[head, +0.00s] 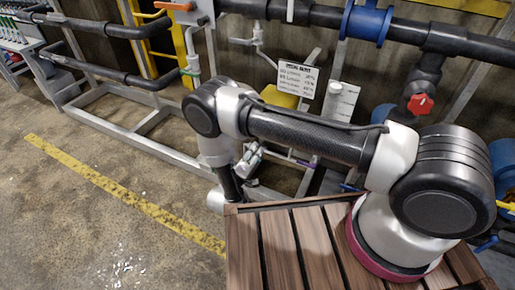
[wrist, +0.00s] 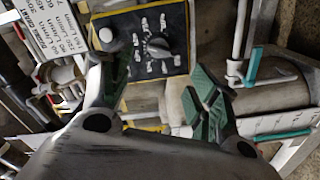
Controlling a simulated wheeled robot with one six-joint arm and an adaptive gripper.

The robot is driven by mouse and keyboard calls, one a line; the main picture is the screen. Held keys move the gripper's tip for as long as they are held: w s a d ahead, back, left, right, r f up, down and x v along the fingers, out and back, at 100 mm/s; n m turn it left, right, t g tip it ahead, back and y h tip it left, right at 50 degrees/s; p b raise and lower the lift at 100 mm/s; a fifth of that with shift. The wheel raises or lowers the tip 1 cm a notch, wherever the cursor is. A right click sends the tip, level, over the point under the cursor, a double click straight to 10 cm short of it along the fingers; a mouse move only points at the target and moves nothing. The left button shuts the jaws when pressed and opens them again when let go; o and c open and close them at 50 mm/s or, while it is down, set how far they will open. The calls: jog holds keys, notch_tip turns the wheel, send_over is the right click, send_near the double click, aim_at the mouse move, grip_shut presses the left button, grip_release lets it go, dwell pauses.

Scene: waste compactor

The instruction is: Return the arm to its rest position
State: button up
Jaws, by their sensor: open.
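My arm reaches left from its base on the slatted wooden top (head: 305,245) in the head view, then bends down at the elbow beside the pipework. My gripper (wrist: 162,92) shows in the wrist view with its two green-padded fingers spread apart. Nothing is between the fingers. A dark control panel (wrist: 175,65) with a round dial and a yellow edge lies beyond the fingertips. I cannot tell the exact gap to it. In the head view the gripper is hard to make out against the pipes.
A printed white sign (head: 297,77) hangs behind the arm and also shows in the wrist view (wrist: 52,25). A red valve knob (head: 420,104) and dark pipes (head: 470,45) stand behind. A teal handle (wrist: 252,66) is right of the fingers. Floor (head: 75,225) at left is clear.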

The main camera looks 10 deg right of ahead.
jog(key=shift+s+a, duration=0.1)
dwell(0.5)
jog(key=s+d+f+n+g+h, duration=0.1)
jog(key=s+d+n+g+h, duration=0.25)
jog(key=s+d+n, duration=0.35)
jog(key=s+d+r+m+g+y, duration=0.2)
jog(key=s+d+r+m+y, duration=0.2)
jog(key=r, duration=1.3)
jog(key=s+d+r+m+g+y, duration=0.2)
jog(key=s+d+r+m+y, duration=0.2)
jog(key=s+d+r, duration=0.5)
jog(key=s+d+r+m+g+y, duration=0.3)
jog(key=d+r, duration=0.7)
jog(key=r, duration=1.5)
jog(key=s+m+y, duration=0.2)
jog(key=s, duration=0.2)
jog(key=shift+s, duration=0.25)
